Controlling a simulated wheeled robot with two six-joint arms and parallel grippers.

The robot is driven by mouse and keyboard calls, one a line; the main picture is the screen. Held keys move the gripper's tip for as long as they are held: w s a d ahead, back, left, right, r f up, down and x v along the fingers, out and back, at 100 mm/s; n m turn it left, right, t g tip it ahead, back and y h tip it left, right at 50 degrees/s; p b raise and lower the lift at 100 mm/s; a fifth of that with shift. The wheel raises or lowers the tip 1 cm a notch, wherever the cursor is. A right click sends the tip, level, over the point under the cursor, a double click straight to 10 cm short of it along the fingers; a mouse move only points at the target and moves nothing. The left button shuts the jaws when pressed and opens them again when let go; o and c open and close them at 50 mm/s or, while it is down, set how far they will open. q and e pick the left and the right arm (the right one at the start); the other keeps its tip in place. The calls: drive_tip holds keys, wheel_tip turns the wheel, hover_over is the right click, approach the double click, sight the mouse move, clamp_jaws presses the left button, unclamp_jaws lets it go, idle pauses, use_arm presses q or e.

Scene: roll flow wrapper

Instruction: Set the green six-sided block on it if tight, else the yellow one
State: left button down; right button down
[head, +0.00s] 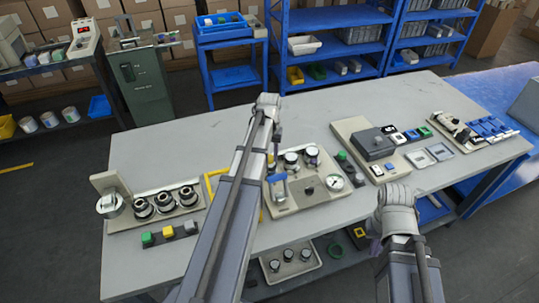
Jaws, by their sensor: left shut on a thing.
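A green block (148,239) and a yellow block (168,232) sit in a row at the table's front left; their number of sides is too small to tell. A cream panel (309,208) with round knobs, a dial and a blue handle (276,178) stands mid-table. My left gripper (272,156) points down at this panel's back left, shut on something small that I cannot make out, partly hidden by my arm. My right gripper (379,228) is near the table's front edge, right of the panel; its fingers are mostly hidden.
A fixture with several dark round knobs (166,201) stands at the left. A cream unit with a dark box (372,142) and a unit with blue parts (490,128) stand to the right. The grey tabletop (190,140) is clear at the back left.

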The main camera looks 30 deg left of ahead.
use_arm(q)
drive_tip(key=shift+f, duration=0.3)
drive_tip(key=shift+c, duration=2.1)
unclamp_jaws()
drive_tip(key=shift+r, duration=0.1)
wheel_tip(320, 180, up, 8)
drive_tip(key=p, duration=0.7)
drive_tip(key=shift+p, duration=0.4)
drive_tip(key=shift+f, duration=0.2)
drive_tip(key=s+d+m, duration=0.2)
drive_tip(key=s+d, duration=0.3)
drive_tip(key=d, duration=0.5)
drive_tip(key=s+d+m, duration=0.3)
drive_tip(key=s+d, duration=0.3)
drive_tip(key=d, duration=0.4)
drive_tip(key=s+d+m+y, duration=0.1)
drive_tip(key=s+d, duration=0.4)
drive_tip(key=d, duration=0.5)
drive_tip(key=shift+s+d+m, duration=0.25)
drive_tip(key=shift+s+m, duration=0.05)
drive_tip(key=shift+m, duration=0.6)
